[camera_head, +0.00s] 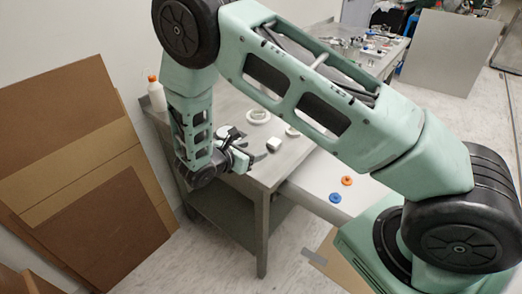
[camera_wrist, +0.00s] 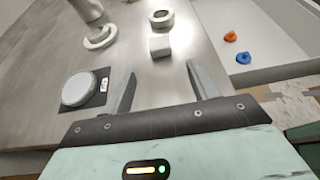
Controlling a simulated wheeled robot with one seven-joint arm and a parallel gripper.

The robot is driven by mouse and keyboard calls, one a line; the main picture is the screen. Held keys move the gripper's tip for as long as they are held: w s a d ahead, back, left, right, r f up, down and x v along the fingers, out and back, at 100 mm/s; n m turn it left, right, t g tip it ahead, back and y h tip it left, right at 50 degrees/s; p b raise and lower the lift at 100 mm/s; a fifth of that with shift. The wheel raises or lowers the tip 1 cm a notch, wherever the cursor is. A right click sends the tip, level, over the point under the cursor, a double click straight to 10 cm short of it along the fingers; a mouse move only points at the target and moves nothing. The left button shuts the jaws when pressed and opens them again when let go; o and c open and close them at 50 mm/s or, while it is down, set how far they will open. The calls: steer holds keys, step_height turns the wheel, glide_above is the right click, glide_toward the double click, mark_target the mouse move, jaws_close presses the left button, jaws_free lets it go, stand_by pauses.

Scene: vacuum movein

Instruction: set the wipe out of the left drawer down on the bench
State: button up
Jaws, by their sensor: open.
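A small white block (camera_head: 273,144), perhaps the wipe, sits on the grey metal bench (camera_head: 232,105). In the wrist view the white block (camera_wrist: 160,45) lies beyond the fingertips, roughly in line with the gap between them, and nothing touches it. My gripper (camera_head: 252,160) is low over the front part of the bench. In the wrist view the gripper's fingers (camera_wrist: 161,78) are spread with nothing between them. I cannot make out a left drawer in either view.
A white disc on a dark plate (camera_wrist: 80,90) is left of the fingers. A white bottle (camera_head: 156,94) stands at the back left. Orange (camera_head: 347,181) and blue (camera_head: 335,197) pieces lie on a white surface to the right.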

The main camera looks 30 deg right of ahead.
steer(key=shift+v, duration=1.05)
steer(key=shift+s+a+r, duration=0.2)
steer(key=shift+a+r, duration=0.05)
steer(key=shift+a, duration=0.05)
steer(key=s+a+r+m+g+y, duration=0.1)
steer(key=s+a+r+m+y, duration=0.3)
steer(key=s, duration=0.5)
steer(key=s+a+r+m+g+y, duration=0.2)
steer(key=s+a+r+m+y, duration=0.2)
steer(key=s+r, duration=0.3)
steer(key=s+a+r+m+g+y, duration=0.1)
steer(key=s+a+r+m+y, duration=0.3)
steer(key=s, duration=0.7)
steer(key=shift+s+a+r+m+y, duration=0.35)
steer(key=shift+r+m+y, duration=0.25)
steer(key=shift+r+m, duration=0.5)
